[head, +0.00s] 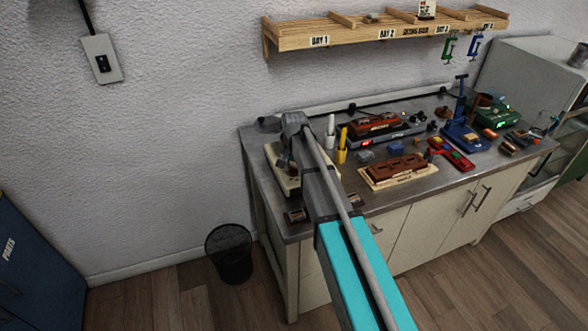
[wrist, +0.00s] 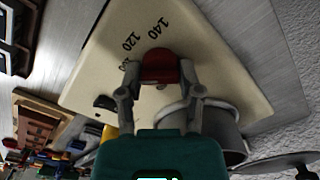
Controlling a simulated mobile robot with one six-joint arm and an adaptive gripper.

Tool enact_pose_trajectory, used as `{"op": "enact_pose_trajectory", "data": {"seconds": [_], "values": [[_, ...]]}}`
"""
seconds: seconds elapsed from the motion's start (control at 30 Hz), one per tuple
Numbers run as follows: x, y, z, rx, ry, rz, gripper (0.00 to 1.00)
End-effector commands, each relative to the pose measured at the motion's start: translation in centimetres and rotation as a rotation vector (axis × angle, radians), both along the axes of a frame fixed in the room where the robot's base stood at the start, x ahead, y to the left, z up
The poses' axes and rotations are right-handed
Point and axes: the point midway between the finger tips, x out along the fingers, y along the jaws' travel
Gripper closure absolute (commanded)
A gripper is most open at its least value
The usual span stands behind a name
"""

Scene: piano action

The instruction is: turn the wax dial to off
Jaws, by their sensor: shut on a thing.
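The wax dial (wrist: 158,62) is a red knob on the cream top of the wax heater (wrist: 215,60), seen in the wrist view. Printed numbers 120 and 140 stand beside the knob, with another partly hidden number. My gripper (wrist: 158,73) is shut on the dial, one finger on each side. The dial's pointer and any off mark cannot be made out. A grey metal pot (wrist: 222,128) sits in the heater, partly behind my gripper. In the head view the cream heater (head: 279,163) is at the bench's left end, mostly covered by my arm.
The steel bench (head: 370,202) carries a brown block on a pale board (head: 399,172), white and yellow holders (head: 341,148), and a blue press (head: 461,130). A wooden shelf (head: 365,36) hangs above. A black bin (head: 229,255) stands on the floor at left.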

Motion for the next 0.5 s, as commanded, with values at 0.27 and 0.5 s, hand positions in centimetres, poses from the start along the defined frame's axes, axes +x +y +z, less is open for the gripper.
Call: {"op": "enact_pose_trajectory", "data": {"seconds": [0.27, 0.5], "values": [[-0.01, 0.00, -0.01, 0.000, 0.000, 0.020, 1.00], [-0.01, 0.00, -0.01, 0.000, 0.000, 0.107, 1.00]]}}
